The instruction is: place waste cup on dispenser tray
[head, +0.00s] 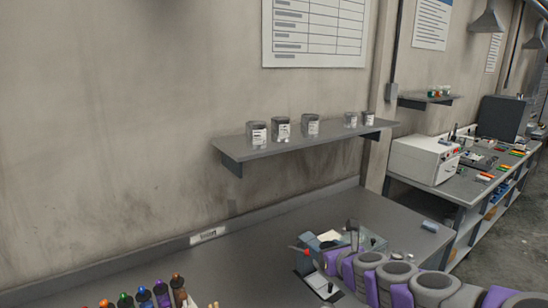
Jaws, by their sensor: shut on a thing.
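My arm reaches in from the lower right, and my gripper (326,272) is at its end, over the grey bench. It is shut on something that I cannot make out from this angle. A partly see-through, bluish thing with a pale patch (329,237) is just behind the gripper. A small red knob (306,252) shows at its left. I cannot tell whether these belong to the dispenser. The waste cup and the dispenser tray cannot be made out clearly; my gripper and arm cover part of this spot.
Several colored bottles (143,298) stand at the bench's front left. A wall shelf (290,145) holds several labelled jars above the bench (225,262). A small blue-grey block (430,226) lies near the right edge. The bench's middle left is clear. A white machine (425,160) stands on another bench.

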